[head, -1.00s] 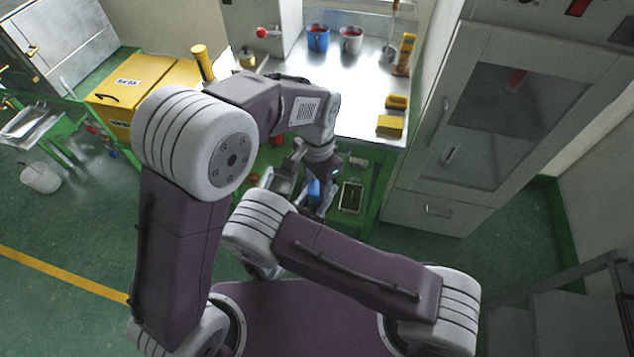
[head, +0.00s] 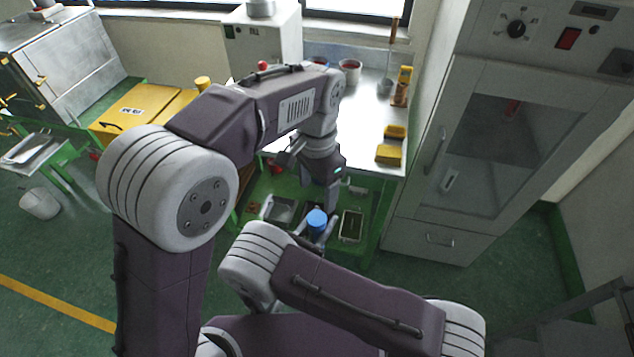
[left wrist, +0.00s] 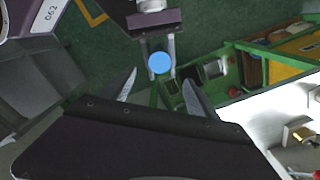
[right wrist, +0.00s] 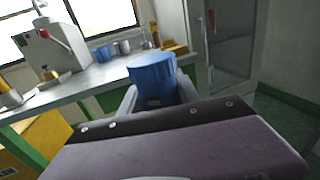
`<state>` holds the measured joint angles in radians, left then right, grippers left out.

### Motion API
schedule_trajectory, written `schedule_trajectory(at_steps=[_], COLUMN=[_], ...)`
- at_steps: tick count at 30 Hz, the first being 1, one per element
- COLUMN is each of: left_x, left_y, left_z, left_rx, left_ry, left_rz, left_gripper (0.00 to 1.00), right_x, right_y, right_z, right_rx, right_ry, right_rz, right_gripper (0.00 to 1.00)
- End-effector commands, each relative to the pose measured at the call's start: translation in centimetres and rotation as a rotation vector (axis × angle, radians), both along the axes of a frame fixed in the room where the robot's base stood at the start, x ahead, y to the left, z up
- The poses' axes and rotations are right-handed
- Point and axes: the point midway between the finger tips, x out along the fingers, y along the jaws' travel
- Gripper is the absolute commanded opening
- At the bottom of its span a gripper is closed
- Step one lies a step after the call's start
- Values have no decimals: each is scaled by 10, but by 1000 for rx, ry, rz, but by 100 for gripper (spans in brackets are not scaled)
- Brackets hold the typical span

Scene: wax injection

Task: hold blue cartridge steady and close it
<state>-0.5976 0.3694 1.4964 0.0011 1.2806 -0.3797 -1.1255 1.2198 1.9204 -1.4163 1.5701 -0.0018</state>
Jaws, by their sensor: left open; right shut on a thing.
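The blue cartridge (head: 317,219) is held upright between the fingers of my right gripper (head: 317,230), in front of the bench. In the right wrist view the cartridge (right wrist: 152,75) stands between the two grey fingers. In the left wrist view its top (left wrist: 159,62) is a plain round blue face, with no opening visible. I cannot tell how tightly a lid sits. My left gripper (left wrist: 160,80) is open and empty, above and apart from the cartridge. In the head view it hangs behind the cartridge's top.
A steel-topped green bench (head: 365,125) stands ahead, with a dark tray (head: 351,226) on its lower shelf. Cups and yellow blocks (head: 390,152) are on top. A tall glass-door cabinet (head: 490,140) is at the right. Yellow boxes (head: 135,108) are at the left.

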Motion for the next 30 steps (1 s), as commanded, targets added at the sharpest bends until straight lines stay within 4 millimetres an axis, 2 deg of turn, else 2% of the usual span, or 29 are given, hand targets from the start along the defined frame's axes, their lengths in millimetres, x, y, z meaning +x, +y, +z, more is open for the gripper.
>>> schedule_trajectory(at_steps=[3,6,23,26,29,30], left_x=[1,0,0,2,4,3], left_y=[0,0,1,12,44,62], left_z=[16,22,24,16,-6,-17], left_rx=[-1,-1,0,-2,-11,-16], left_ry=[-2,-1,0,0,-8,-14], left_rz=[0,0,2,50,182,257], left_gripper=[68,68,68,68,68,68], right_x=[0,0,0,0,0,0], right_y=[0,0,0,0,0,0], right_z=[0,0,1,0,0,0], right_rx=[-1,-1,-1,-1,-1,-1], right_ry=[-1,-1,-1,-1,-1,-1], right_rz=[0,0,0,0,0,0], right_gripper=[0,0,0,0,0,0])
